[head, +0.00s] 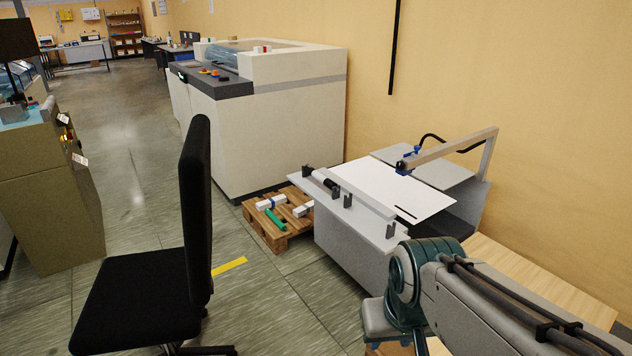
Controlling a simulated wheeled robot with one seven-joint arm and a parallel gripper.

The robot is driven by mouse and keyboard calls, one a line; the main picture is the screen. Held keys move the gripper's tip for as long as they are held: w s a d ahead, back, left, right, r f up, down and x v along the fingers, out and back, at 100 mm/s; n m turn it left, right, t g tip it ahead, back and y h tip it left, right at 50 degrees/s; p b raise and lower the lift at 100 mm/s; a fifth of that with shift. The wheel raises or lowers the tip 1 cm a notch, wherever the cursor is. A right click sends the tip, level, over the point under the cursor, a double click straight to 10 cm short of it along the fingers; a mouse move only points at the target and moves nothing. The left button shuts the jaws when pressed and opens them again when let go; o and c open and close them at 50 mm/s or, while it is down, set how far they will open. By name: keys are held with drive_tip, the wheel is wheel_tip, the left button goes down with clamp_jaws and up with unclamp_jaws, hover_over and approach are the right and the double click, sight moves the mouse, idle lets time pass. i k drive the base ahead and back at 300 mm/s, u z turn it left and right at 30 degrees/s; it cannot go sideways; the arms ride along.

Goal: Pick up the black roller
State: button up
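My arm reaches in from the lower right, with a teal joint in front of the table's near corner. My gripper is not in view, and nothing shows in its hold.
A wooden pallet (252,218) with white and green rolls stands left of the table. A large cream machine (290,130) stands behind it. A black office chair (140,290) is at the near left. A metal bracket arm (450,150) rises over the table's right side. Open floor lies between chair and pallet.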

sight(320, 176)
drive_tip(key=u, duration=0.1)
drive_tip(key=i, duration=1.05)
drive_tip(key=u, duration=0.2)
drive_tip(key=i, duration=2.8)
drive_tip(key=z, duration=0.05)
